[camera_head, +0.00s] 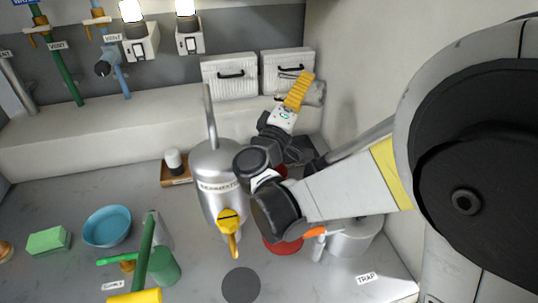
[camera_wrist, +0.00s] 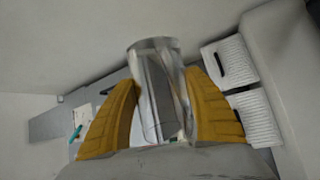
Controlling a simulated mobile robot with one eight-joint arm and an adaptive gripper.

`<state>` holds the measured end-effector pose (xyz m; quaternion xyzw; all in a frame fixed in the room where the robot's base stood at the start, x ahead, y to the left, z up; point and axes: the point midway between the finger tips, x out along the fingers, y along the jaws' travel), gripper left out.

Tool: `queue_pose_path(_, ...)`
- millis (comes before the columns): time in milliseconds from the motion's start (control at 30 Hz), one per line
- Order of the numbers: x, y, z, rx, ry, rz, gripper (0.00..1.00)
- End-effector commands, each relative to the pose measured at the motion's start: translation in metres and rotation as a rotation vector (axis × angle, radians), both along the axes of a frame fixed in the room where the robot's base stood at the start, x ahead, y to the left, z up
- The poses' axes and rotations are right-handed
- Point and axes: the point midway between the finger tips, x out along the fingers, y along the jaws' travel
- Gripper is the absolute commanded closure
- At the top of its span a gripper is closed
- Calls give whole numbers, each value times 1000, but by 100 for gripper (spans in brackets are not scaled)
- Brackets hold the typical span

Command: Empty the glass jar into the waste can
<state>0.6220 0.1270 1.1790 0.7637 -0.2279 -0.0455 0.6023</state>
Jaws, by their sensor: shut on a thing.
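A clear glass jar (camera_wrist: 160,90) is between the two yellow fingers of my gripper (camera_wrist: 166,80) in the wrist view. The fingers are shut on its sides. I cannot tell what is inside it. In the head view, my gripper (camera_head: 304,88) is at the back right, in front of the white drawer boxes, and the jar (camera_head: 316,93) shows only partly beside the yellow fingers. A red round container (camera_head: 283,247) stands below my arm, mostly hidden by it. I cannot tell whether it is the waste can.
A steel tank (camera_head: 212,172) with a yellow tap stands left of my arm. A grey cylinder (camera_head: 352,240) is near the TRAP label. White drawer boxes (camera_head: 229,75) sit on the back ledge. A blue bowl (camera_head: 107,226), green sponge (camera_head: 48,241) and green container (camera_head: 163,267) are at left.

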Motion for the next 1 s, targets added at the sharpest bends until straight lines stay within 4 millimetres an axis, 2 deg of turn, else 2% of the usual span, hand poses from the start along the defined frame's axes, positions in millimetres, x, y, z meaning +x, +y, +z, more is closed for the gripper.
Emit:
queue_pose_path(33,-1,1,15,-12,-1,-1,81)
queue_pose_path(133,0,2,3,-38,-1,-1,81)
queue_pose_path(1000,7,-1,12,-143,-2,-5,81)
